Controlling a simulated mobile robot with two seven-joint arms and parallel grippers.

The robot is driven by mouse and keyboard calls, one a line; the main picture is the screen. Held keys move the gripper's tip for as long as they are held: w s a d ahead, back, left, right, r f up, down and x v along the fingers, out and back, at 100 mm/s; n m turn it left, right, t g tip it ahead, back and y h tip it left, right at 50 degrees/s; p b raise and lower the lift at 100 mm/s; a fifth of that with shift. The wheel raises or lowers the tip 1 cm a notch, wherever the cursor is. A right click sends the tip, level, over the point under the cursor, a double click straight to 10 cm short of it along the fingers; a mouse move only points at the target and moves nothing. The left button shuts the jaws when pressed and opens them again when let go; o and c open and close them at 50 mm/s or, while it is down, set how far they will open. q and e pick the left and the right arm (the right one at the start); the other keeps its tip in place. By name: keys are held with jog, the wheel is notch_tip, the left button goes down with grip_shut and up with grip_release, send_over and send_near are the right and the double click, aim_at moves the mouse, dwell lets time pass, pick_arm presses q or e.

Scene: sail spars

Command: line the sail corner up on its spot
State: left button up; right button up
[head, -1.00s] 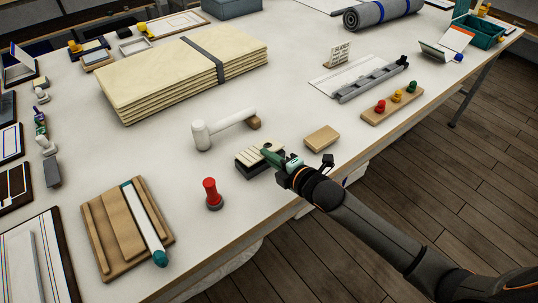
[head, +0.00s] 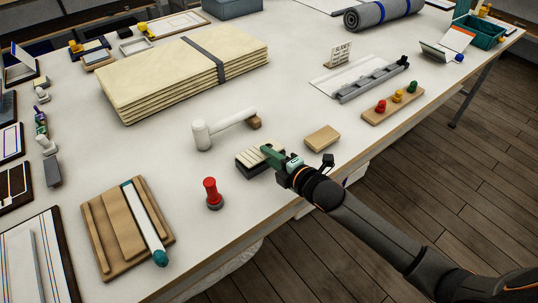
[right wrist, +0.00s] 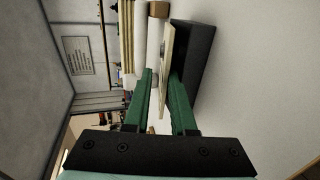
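The small cream sail corner (head: 253,157) lies on a dark block (head: 242,168) near the table's front edge. My right gripper (head: 268,151) is at the block's right end, its green fingers over the end of the cream piece. In the right wrist view the cream piece (right wrist: 167,80) shows edge-on, reaching between the green fingers (right wrist: 161,85), with the dark block (right wrist: 196,58) beside it. A gap shows between the left finger and the piece, so the gripper looks open around it. My left gripper is not in view.
A white-handled tool (head: 228,123) lies just behind the block. A red-topped peg (head: 211,192) stands to its left, and a wooden block (head: 322,138) lies to its right. A large folded cream sail (head: 160,78) lies further back.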

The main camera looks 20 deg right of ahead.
jog(key=shift+s+f, duration=0.2)
jog(key=shift+f, duration=0.35)
jog(key=c, duration=0.3)
jog(key=shift+s+d, duration=0.1)
jog(key=shift+s, duration=0.05)
jog(key=shift+p+v, duration=1.1)
jog(key=shift+v, duration=0.65)
notch_tip(320, 180, up, 2)
jog(key=shift+r+p, duration=0.15)
jog(key=shift+p, duration=0.7)
jog(key=shift+r, duration=2.25)
jog(key=shift+s+f, duration=0.1)
